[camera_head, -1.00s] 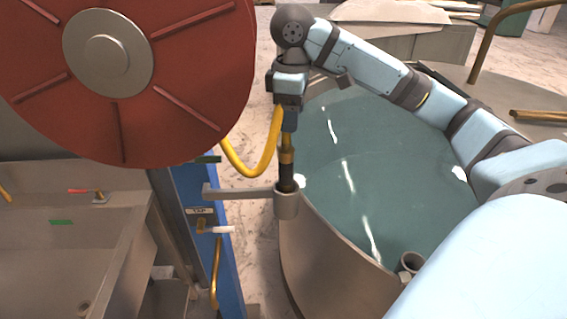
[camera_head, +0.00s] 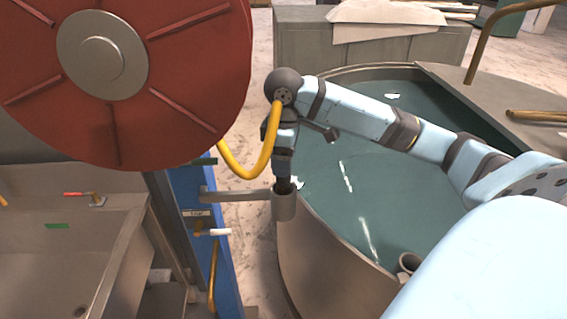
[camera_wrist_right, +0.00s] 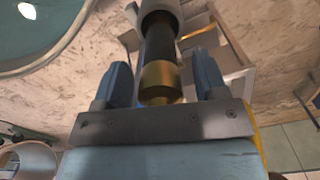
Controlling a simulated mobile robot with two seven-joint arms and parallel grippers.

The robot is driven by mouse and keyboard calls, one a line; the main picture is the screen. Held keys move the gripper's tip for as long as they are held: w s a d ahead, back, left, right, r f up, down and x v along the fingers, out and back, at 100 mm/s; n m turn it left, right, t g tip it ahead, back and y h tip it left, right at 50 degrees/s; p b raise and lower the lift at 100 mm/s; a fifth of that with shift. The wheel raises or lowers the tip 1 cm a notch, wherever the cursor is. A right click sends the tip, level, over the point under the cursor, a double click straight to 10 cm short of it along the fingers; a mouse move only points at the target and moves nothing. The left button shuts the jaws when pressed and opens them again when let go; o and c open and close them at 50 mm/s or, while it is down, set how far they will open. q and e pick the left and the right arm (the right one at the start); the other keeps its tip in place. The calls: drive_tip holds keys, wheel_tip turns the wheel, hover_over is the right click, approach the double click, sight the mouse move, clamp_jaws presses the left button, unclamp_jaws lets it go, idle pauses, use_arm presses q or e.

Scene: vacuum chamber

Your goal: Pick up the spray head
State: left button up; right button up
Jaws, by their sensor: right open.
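The spray head (camera_head: 284,186) stands upright in a grey cup holder (camera_head: 284,206) at the end of a bracket arm, beside the round tank. In the head view only its dark lower part shows below my right gripper (camera_head: 284,168); the brass part is hidden. In the right wrist view the spray head (camera_wrist_right: 160,60), black with a brass collar, lies between my two blue fingers (camera_wrist_right: 161,80). The fingers are open, one on each side, with gaps visible. A yellow hose (camera_head: 250,172) loops beside the gripper. My left gripper is not in view.
A large red reel (camera_head: 190,130) hangs close at upper left. The tank (camera_head: 320,255) holding greenish liquid is right of the holder. A blue post (camera_head: 188,180) with a tap (camera_head: 218,232) and a metal sink (camera_head: 100,235) are to the left.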

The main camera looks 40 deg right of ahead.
clamp_jaws()
drive_tip(key=shift+r, duration=0.1)
